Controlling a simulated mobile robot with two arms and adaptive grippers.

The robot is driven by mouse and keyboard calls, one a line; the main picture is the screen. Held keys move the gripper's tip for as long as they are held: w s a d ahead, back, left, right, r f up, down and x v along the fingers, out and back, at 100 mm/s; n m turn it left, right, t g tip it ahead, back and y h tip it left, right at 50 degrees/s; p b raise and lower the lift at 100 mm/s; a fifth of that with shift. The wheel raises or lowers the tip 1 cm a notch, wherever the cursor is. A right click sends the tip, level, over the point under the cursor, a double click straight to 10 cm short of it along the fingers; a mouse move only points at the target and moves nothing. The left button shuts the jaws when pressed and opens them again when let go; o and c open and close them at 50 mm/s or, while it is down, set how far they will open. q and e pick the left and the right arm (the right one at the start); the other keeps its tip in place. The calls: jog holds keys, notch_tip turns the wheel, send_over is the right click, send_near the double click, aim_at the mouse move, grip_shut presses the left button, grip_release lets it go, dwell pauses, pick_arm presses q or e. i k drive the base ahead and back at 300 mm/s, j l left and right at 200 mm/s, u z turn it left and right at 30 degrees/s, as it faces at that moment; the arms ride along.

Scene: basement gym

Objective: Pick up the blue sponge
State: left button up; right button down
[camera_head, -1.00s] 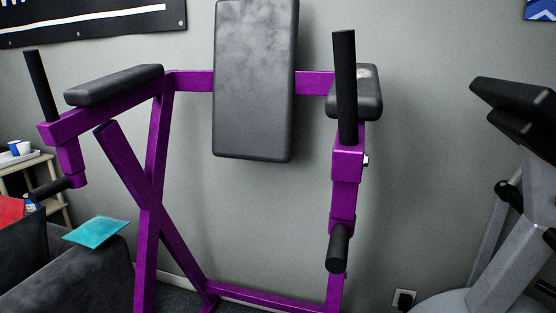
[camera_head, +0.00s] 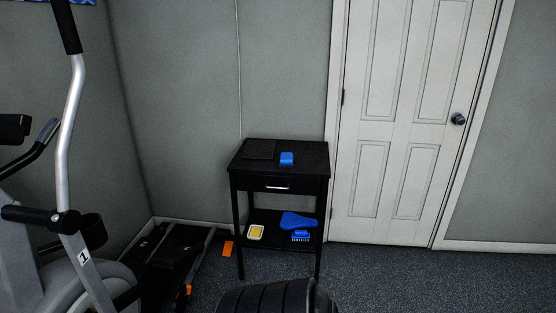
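A small blue block (camera_head: 287,158), which looks like the blue sponge, lies on top of a small black side table (camera_head: 308,168) against the wall. A flat dark item (camera_head: 259,149) lies to its left on the tabletop. On the lower shelf are a blue rounded item (camera_head: 298,221), a blue brush-like item (camera_head: 300,236) and a yellow and white block (camera_head: 255,232). Neither of my grippers is in view.
A white door (camera_head: 408,120) is right of the table. A grey exercise machine (camera_head: 70,170) stands at the left, with a dark low machine (camera_head: 165,258) beside it. A black ribbed object (camera_head: 270,298) is at the bottom centre. Carpet (camera_head: 430,285) is clear at the right.

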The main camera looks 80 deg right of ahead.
aim_at(286, 160)
jog(key=z, duration=2.85)
jog(key=u, duration=2.4)
jog(key=z, duration=2.4)
jog(key=i+l+z, duration=0.1)
jog(key=i, duration=1.4)
